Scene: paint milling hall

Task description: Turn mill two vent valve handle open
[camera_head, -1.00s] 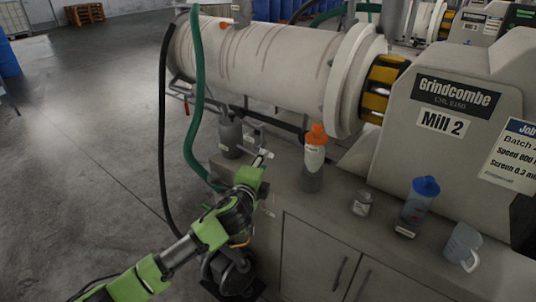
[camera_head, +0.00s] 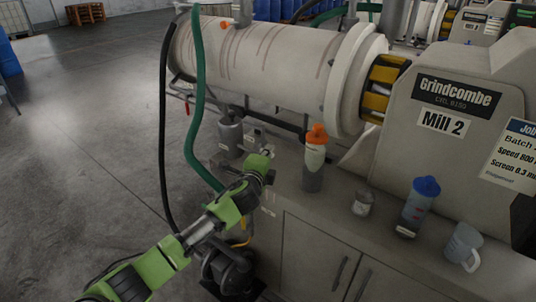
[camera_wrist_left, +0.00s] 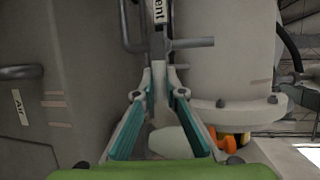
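In the left wrist view, a white label ending in "ent" (camera_wrist_left: 160,12) sits on a narrow upright part. A grey bar (camera_wrist_left: 194,43), which looks like the vent valve handle, sticks out to the right just below it. My left gripper (camera_wrist_left: 161,82) is below the bar, its two fingers apart with a gap between the tips. I see no contact with the bar. In the head view, my left gripper (camera_head: 265,156) is at the left end of the cabinet below the Mill 2 barrel (camera_head: 262,57); the handle cannot be made out there. My right gripper is not in view.
An orange-capped bottle (camera_head: 314,165) stands right of the left gripper, and a grey canister (camera_head: 230,136) behind it. A jar (camera_head: 361,203), a blue-capped bottle (camera_head: 416,207) and a jug (camera_head: 463,246) stand farther right. A green hose (camera_head: 196,100) hangs at left.

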